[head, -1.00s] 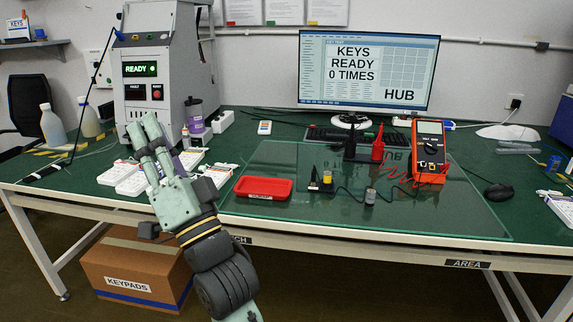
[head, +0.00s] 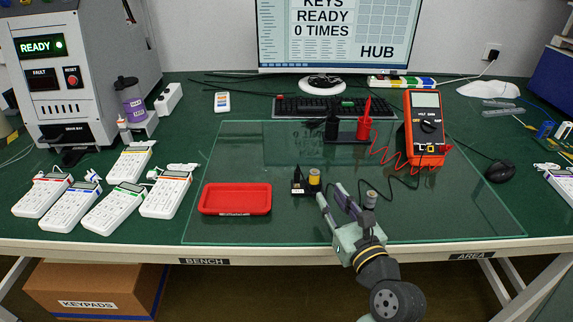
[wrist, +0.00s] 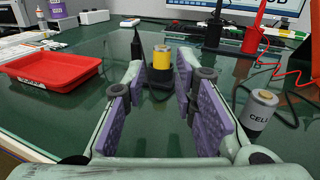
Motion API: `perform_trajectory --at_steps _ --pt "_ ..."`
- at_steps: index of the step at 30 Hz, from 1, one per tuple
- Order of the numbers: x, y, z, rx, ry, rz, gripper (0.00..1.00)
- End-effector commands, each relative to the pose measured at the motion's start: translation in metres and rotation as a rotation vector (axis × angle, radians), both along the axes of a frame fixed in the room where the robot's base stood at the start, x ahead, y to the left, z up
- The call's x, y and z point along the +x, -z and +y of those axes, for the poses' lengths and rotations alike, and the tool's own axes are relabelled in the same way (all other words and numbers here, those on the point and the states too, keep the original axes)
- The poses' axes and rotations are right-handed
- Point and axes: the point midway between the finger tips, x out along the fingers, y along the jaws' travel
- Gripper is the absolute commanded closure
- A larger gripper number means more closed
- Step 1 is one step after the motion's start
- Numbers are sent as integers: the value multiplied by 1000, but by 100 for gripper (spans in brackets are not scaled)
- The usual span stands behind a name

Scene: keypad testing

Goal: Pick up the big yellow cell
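The yellow cell (head: 314,176) stands upright in a small black holder (head: 301,188) on the glass mat. It also shows in the wrist view (wrist: 162,57), upper middle. My gripper (head: 333,196) is open and empty, low over the front of the mat, pointing at the yellow cell. In the wrist view my gripper's purple-padded fingers (wrist: 162,85) are spread, and the yellow cell appears between them, just beyond the tips. A grey cell (wrist: 260,110) marked CELL stands to the right of the fingers; in the head view it (head: 370,200) is partly beside my gripper.
A red tray (head: 235,198) lies left of the holder. Black and red probes (head: 364,120) stand behind, with an orange multimeter (head: 424,125) and its red coiled lead at the right. Several keypads (head: 115,208) lie at the left. The mat's right front is clear.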

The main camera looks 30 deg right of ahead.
Motion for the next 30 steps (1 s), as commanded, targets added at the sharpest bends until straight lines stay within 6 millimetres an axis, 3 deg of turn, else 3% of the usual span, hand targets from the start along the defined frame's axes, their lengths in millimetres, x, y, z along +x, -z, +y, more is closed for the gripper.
perform_trajectory --at_steps 3,9,17,24,30 --pt "-1 3 -6 38 8 -2 74" --pt "31 2 -13 35 6 -2 74" --pt "53 2 -18 34 7 -2 74" --pt "87 2 -26 33 8 -2 74" --pt "99 3 -28 33 9 -2 74"
